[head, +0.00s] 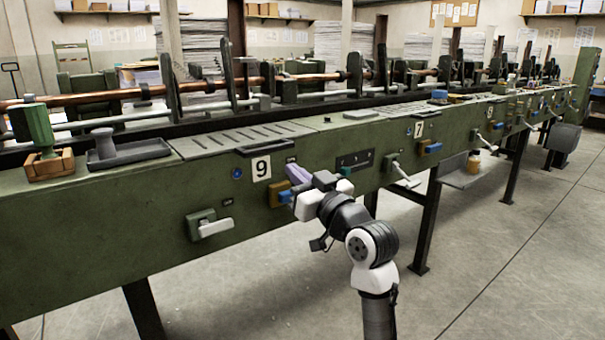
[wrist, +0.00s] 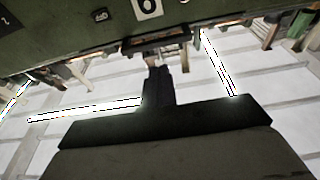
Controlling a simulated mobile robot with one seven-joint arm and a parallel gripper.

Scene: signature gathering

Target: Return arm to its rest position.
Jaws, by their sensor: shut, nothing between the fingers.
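My arm (head: 372,245) reaches up from the lower part of the head view, bent, with its white and dark wrist close to the front of the long green machine (head: 90,225). My gripper (wrist: 154,64) shows in the wrist view as a dark body with narrow fingers together and nothing between them. In the head view the fingertips are hard to make out against the panel, just right of the station plate marked 9 (head: 261,168). In the wrist view the panel lies beyond the fingertips, with a number plate (wrist: 146,8) at the top edge. Whether the gripper touches the panel I cannot tell.
A purple block (head: 298,174) and a blue control (head: 285,197) sit beside my wrist. A white-handled lever (head: 212,227) sticks out at left, another (head: 403,174) at right. A machine leg (head: 428,225) stands right of my arm. Open floor (head: 500,270) lies to the right.

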